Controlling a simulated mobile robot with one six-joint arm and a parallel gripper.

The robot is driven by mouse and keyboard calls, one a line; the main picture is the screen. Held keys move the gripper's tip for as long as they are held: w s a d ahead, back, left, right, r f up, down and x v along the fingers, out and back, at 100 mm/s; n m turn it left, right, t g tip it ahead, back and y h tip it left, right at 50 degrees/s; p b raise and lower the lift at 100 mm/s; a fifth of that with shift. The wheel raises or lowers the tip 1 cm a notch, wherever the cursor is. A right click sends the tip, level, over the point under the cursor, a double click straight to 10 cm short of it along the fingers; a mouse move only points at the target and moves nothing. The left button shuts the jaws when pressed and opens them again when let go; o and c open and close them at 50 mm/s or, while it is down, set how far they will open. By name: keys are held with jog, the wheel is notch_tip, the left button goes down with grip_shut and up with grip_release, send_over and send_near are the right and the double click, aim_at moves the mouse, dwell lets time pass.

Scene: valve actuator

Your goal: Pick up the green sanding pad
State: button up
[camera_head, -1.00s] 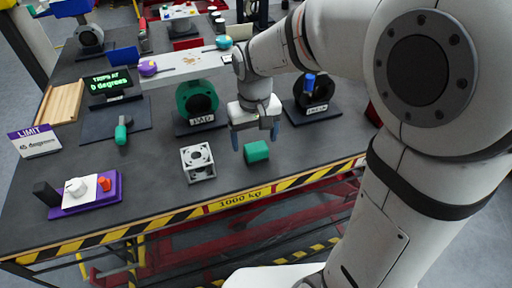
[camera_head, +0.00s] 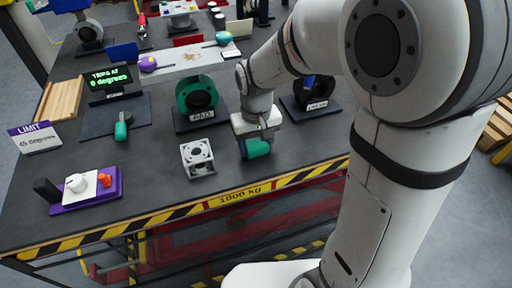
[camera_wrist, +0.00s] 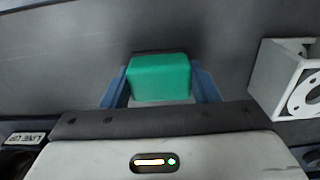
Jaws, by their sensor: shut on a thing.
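The green sanding pad (camera_head: 258,148) is a small teal-green block near the front edge of the dark table. My gripper (camera_head: 257,146) is over it, pointing down, with the blue fingers on either side of the pad. In the wrist view the pad (camera_wrist: 159,78) sits between the two blue fingers of my gripper (camera_wrist: 160,88), which are shut on it. The pad appears to be at table level; I cannot tell whether it still touches the table.
A white cube-shaped bracket (camera_head: 198,158) stands just left of my gripper; it also shows in the wrist view (camera_wrist: 280,80). Behind are a green ring stand labelled PAD (camera_head: 196,97) and a black ring stand (camera_head: 312,98). A purple switch base (camera_head: 90,188) lies at left front.

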aim_at(256, 143)
jog(key=c, duration=0.4)
notch_tip(256, 143, up, 10)
jog(key=shift+r, duration=0.1)
dwell(0.4)
jog(key=o, duration=0.5)
jog(key=c, duration=0.3)
jog(key=shift+s, duration=0.1)
